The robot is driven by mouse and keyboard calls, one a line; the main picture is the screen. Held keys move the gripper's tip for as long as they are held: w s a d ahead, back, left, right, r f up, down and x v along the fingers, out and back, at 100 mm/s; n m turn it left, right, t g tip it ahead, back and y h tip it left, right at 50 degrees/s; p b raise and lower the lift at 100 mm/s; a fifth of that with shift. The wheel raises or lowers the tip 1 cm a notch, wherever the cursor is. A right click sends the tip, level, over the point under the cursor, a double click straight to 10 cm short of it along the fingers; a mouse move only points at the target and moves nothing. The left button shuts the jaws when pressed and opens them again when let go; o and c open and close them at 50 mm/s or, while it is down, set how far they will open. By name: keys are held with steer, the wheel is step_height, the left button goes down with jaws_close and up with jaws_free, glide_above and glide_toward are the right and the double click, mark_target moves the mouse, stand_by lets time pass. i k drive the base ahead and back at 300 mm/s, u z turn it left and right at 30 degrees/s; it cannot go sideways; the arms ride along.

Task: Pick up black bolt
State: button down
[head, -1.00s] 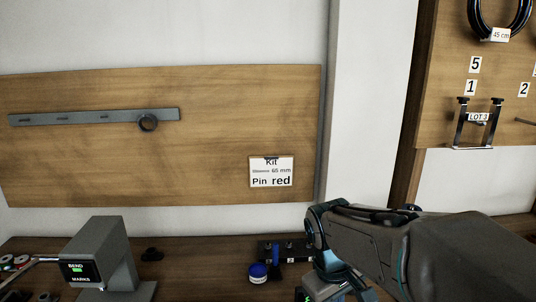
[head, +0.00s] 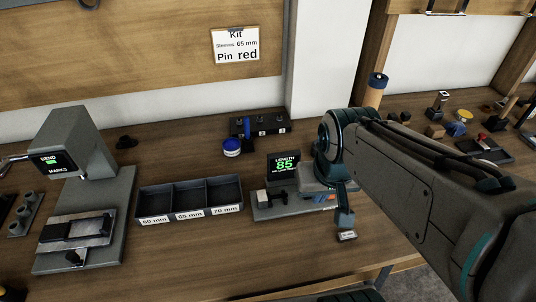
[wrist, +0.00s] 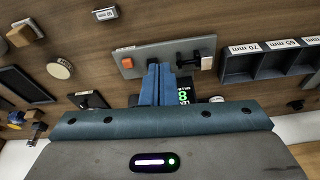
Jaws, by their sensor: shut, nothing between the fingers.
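My gripper (head: 344,216) is above the bench near the gauge's right end. In the wrist view my gripper's blue fingers (wrist: 157,72) are together, empty, and overlap the gauge.
The gauge display (head: 285,166) reads 85. A dark three-compartment tray (head: 190,213) is left of the gauge. A grey bending device (head: 75,145) stands farther left. A blue-lidded jar (head: 232,147) and a black pin block (head: 262,127) are behind. Bare wood lies in front of the tray.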

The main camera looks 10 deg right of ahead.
mark_target(270, 197)
steer(key=k, duration=0.5)
steer(key=u, duration=3.2)
steer(key=k, duration=0.85)
steer(key=z, duration=1.35)
steer(key=i, duration=0.5)
steer(key=z, duration=0.05)
